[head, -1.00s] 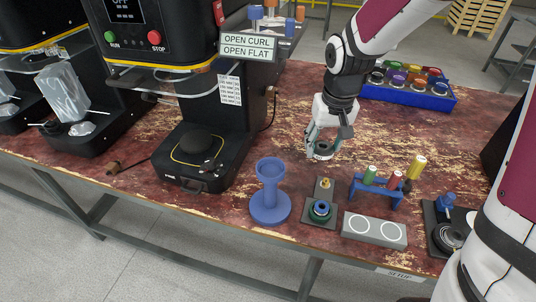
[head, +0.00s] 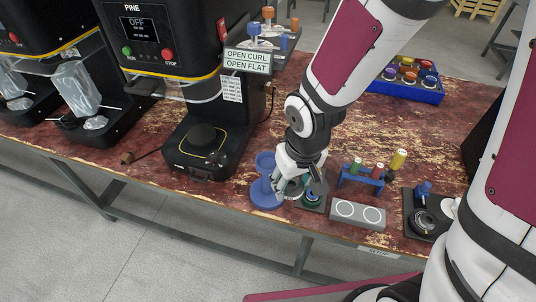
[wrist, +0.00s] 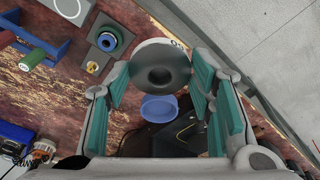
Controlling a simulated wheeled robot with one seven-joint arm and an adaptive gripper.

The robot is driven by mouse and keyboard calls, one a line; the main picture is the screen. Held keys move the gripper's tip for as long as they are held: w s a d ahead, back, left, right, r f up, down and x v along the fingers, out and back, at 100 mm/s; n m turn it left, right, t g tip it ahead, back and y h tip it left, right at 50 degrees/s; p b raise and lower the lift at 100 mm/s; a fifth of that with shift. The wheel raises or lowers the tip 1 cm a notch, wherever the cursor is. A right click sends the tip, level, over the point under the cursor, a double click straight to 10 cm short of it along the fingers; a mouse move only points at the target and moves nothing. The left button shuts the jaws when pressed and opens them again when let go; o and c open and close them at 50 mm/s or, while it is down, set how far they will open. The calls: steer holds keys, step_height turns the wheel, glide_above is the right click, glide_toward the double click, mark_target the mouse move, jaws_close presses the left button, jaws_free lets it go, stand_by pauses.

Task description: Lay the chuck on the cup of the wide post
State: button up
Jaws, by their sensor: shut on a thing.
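My gripper (head: 291,190) is shut on the chuck, a dark grey round piece with a central hollow. In the wrist view the chuck (wrist: 162,72) sits between the green finger pads. The blue post has a wide round base (head: 264,196) and a cup (head: 265,158) on top. In the head view my gripper is just right of the post and overlaps part of it. In the wrist view the blue cup (wrist: 160,108) shows below the chuck in the picture, apart from it. The head view hides most of the chuck behind the fingers.
A black plate with a blue and green ring (head: 312,198) stands right of my gripper. Beyond it are a grey block with two white circles (head: 358,213) and a blue rack (head: 362,180) of coloured pieces. A black seamer (head: 199,150) stands to the left.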

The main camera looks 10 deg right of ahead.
glide_above(268, 162)
steer(key=shift+s+f, duration=0.35)
steer(key=shift+f, duration=0.35)
steer(key=shift+f+p, duration=0.35)
steer(key=shift+f, duration=1.4)
steer(key=shift+f, duration=0.6)
steer(key=o, duration=1.5)
steer(key=shift+r, duration=0.1)
steer(key=shift+r, duration=0.4)
step_height(268, 162, up, 12)
steer(key=s, duration=0.1)
steer(key=shift+s+d+r, duration=0.15)
steer(key=shift+s+d, duration=0.15)
steer(key=shift+s, duration=0.05)
